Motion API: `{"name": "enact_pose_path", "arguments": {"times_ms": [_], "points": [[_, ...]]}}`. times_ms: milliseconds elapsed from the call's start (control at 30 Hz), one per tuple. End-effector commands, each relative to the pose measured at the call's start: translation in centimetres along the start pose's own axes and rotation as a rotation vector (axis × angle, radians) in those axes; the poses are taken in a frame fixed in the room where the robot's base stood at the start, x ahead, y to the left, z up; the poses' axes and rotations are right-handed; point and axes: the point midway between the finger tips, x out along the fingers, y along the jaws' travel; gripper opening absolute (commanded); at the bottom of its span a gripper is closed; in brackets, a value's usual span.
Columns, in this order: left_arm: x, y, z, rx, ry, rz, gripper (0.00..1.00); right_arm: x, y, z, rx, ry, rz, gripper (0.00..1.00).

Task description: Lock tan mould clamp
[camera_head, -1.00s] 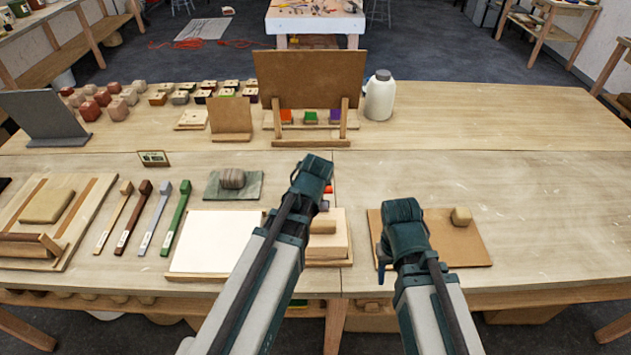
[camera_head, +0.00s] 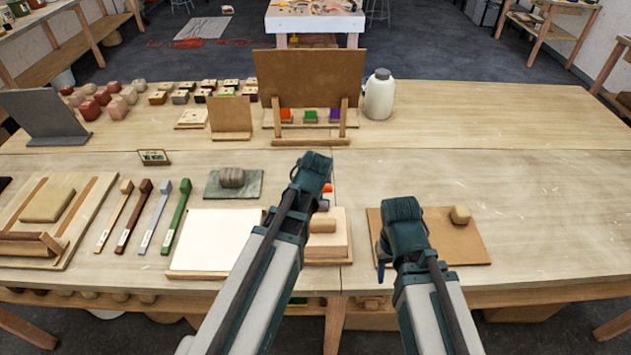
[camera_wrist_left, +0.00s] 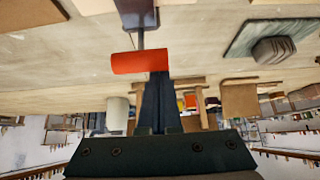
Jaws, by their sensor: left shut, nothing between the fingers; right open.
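A pale tan block mould (camera_head: 338,246) stands on the table at the centre, partly hidden by my left arm. A small orange-red handle (camera_head: 327,188) shows just behind it, beside my left wrist. In the left wrist view the handle (camera_wrist_left: 140,62) is a short red bar on a dark stem, across the tip of my left gripper (camera_wrist_left: 157,80). The gripper is shut with nothing between its fingers; I cannot tell whether it touches the bar. My right gripper (camera_head: 382,262) is open over the brown board at the right, its fingers mostly hidden by the wrist.
A brown board (camera_head: 462,240) with a small tan lump (camera_head: 460,215) lies at the right. A white sheet (camera_head: 205,240) and several coloured sticks (camera_head: 160,215) lie left. A grey-green mat (camera_head: 250,190) holds a brown lump. The far right tabletop is clear.

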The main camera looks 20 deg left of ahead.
Motion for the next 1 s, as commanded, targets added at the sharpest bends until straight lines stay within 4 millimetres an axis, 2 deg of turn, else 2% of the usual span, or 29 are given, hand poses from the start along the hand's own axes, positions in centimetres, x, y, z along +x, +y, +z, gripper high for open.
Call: {"name": "enact_pose_path", "arguments": {"times_ms": [167, 200, 233, 400, 600, 733, 1000], "points": [[1.3, 0.3, -2.9, 0.001, 0.006, 0.000, 0.00, -0.7, 0.1, 0.0, 0.000, 0.000, 0.000, 0.50], [0.9, 0.2, -3.2, 0.002, 0.007, 0.001, 0.00, -1.1, 0.1, 0.1, 0.000, 0.000, 0.000, 0.50], [-0.5, 0.1, -2.7, 0.003, 0.007, 0.002, 0.00, -1.9, 0.2, 0.1, 0.000, 0.000, 0.000, 0.50], [-4.5, 0.1, -1.8, 0.005, 0.008, 0.002, 0.00, -4.6, 0.4, 0.3, -0.001, 0.000, 0.000, 0.50], [-7.9, 0.2, -0.9, 0.004, 0.009, 0.002, 0.00, -6.7, 0.6, 0.4, 0.005, 0.000, -0.001, 0.50], [-8.5, 0.2, -0.6, 0.003, 0.009, 0.002, 0.00, -7.0, 0.7, 0.4, 0.006, 0.000, -0.002, 0.50], [-8.4, 0.2, -0.6, 0.003, 0.009, 0.001, 0.00, -6.8, 0.6, 0.4, 0.007, 0.000, -0.002, 0.50]]}}
